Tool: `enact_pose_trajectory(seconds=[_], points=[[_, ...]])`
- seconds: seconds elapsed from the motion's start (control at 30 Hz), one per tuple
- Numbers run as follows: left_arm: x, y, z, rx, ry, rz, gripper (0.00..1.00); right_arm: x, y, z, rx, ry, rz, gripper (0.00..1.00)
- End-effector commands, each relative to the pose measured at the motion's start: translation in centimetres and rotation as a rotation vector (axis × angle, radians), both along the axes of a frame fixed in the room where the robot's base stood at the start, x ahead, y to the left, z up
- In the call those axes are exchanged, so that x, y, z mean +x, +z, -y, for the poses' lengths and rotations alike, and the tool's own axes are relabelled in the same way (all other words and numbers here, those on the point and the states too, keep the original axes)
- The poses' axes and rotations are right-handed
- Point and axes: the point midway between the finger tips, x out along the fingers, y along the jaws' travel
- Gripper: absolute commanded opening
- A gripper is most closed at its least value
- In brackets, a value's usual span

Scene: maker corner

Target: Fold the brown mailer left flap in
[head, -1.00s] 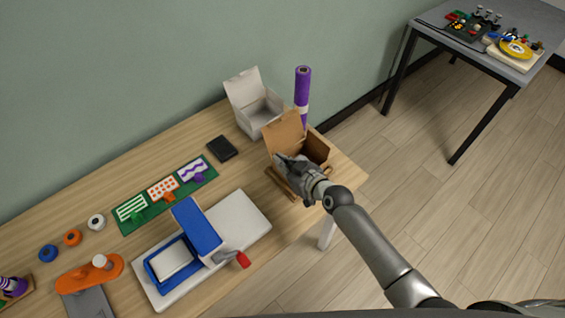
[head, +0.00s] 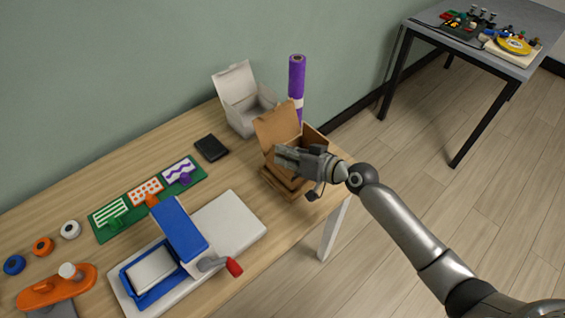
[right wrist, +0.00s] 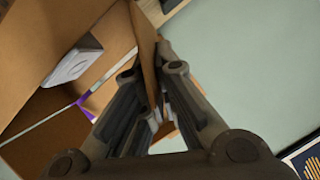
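The brown mailer (head: 272,170) is a cardboard box at the right end of the wooden table, its tall back panel (head: 277,125) raised. My right gripper (head: 281,157) is over its front part, pointing left, and hides part of the opening and flaps. In the right wrist view, a thin brown flap (right wrist: 147,40) runs nearly edge-on between the two fingers (right wrist: 152,82). The fingers are close together on either side of it and appear shut on it. Brown panels (right wrist: 40,40) fill the left of that view. My left gripper is not in view.
A white open box (head: 240,115) and a purple roll (head: 296,78) stand close behind the mailer. A black flat case (head: 211,147) and a blue-and-white press (head: 232,225) with a red-tipped handle lie to the left. Floor is free right of the table.

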Motion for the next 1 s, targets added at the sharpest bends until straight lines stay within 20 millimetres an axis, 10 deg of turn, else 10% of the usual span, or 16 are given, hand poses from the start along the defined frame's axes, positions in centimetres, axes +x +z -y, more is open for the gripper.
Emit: enact_pose_trajectory(seconds=[0.63, 0.8, 1.0], points=[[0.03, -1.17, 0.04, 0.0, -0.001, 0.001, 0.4, 0.12, -0.15, 0.21, 0.047, 0.0, -0.036, 0.0], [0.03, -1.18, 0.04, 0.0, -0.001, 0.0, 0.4, 0.12, -0.14, 0.21, 0.047, 0.0, -0.035, 0.24], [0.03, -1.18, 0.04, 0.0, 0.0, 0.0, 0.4, 0.13, -0.14, 0.21, 0.047, 0.0, -0.034, 0.24]])
